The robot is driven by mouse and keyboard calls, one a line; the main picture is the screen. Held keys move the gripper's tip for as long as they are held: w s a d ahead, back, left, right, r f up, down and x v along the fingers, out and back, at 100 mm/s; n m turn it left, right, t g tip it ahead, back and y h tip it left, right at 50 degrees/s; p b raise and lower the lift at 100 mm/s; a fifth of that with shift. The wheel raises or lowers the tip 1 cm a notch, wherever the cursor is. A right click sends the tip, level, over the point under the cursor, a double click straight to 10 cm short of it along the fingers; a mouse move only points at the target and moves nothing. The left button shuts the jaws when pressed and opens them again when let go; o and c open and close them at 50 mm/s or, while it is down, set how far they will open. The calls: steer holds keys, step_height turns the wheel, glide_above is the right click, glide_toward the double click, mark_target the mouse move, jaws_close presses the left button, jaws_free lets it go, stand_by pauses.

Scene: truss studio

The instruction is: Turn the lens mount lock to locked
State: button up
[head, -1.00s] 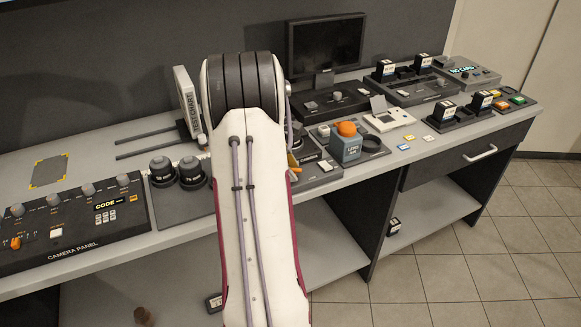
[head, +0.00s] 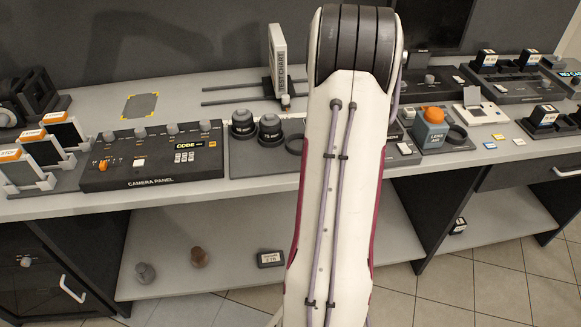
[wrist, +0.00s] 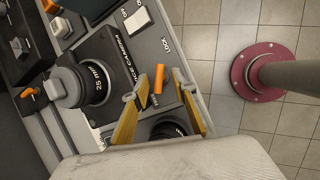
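In the wrist view, the lens mount lock is a small orange lever (wrist: 158,79) on the dark service camera panel (wrist: 120,38). A LOCK label sits beyond its upper end, and a second label, too small to read, is by its lower end. My gripper (wrist: 160,76) is open, with one yellow finger on each side of the lever. I cannot tell whether either finger touches it. A lens marked 25 mm (wrist: 82,86) sits on the camera left of the fingers. In the head view, my arm hides the lock and my gripper.
A white button (wrist: 137,20) is above the lever in the wrist view. Another dark round part (wrist: 166,130) is below, partly hidden by my gripper. In the head view, a blue lens bin (head: 430,131) is right of my arm, and two lenses (head: 256,125) are left.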

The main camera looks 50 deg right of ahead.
steer(key=shift+s+a+n+t, duration=0.1)
steer(key=shift+n+t, duration=0.4)
steer(key=shift+n, duration=0.7)
steer(key=v, duration=0.8)
steer(key=w+a+r+m+t+y, duration=0.1)
steer(key=a+m, duration=0.5)
steer(key=a, duration=0.6)
steer(key=w+a+r+m+t, duration=0.1)
steer(key=w+a+m, duration=0.3)
steer(key=a, duration=0.9)
steer(key=shift+w+a+r+m+y, duration=0.25)
steer(key=shift+m+y, duration=0.15)
steer(key=shift+m, duration=0.8)
steer(key=shift+c, duration=0.2)
